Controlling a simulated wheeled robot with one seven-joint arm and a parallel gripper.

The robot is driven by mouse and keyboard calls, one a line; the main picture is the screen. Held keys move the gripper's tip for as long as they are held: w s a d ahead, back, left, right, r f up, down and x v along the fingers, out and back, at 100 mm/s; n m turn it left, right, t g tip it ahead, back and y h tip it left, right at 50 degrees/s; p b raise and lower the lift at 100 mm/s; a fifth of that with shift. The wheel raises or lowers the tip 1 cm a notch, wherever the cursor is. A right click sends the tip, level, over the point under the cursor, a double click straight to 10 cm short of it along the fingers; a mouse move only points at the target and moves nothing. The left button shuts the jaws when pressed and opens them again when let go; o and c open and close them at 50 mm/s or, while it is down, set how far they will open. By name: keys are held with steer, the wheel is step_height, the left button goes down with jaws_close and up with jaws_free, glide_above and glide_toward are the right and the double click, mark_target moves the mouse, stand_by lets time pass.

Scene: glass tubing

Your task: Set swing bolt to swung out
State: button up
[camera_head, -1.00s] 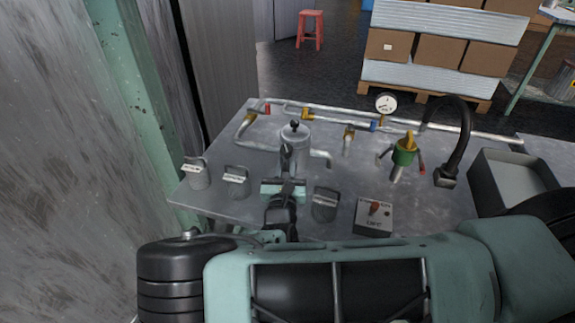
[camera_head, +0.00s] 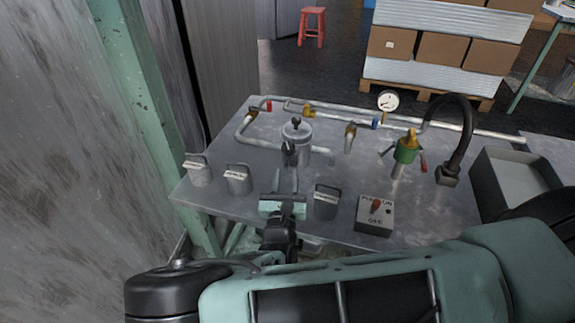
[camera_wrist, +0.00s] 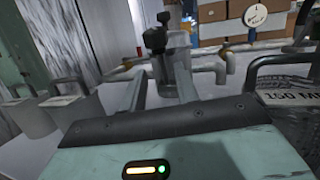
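The metal canister (camera_head: 298,136) stands on the bench with a black knob (camera_head: 295,124) on its lid. The swing bolt's dark head (camera_head: 289,147) shows at the canister's near side; it also shows in the wrist view (camera_wrist: 155,41), in front of the canister (camera_wrist: 178,50). I cannot tell for certain whether the bolt is upright or tilted outward. My gripper (camera_head: 286,172) is on the near side of the canister, its two fingers apart with nothing visible between them. In the wrist view my gripper (camera_wrist: 161,75) points toward the bolt and appears clear of it.
Labelled weights with handles stand left (camera_head: 237,180) and right (camera_head: 326,202) of my gripper. A switch box (camera_head: 374,214) sits further right. Pipes with valves (camera_head: 350,132), a gauge (camera_head: 388,101), a green-yellow fitting (camera_head: 405,150), a black hose (camera_head: 466,140) and a grey tray (camera_head: 512,180) occupy the bench's back and right.

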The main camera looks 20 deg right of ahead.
steer(key=v, duration=1.2)
steer(key=shift+s, duration=0.15)
steer(key=shift+a, duration=0.1)
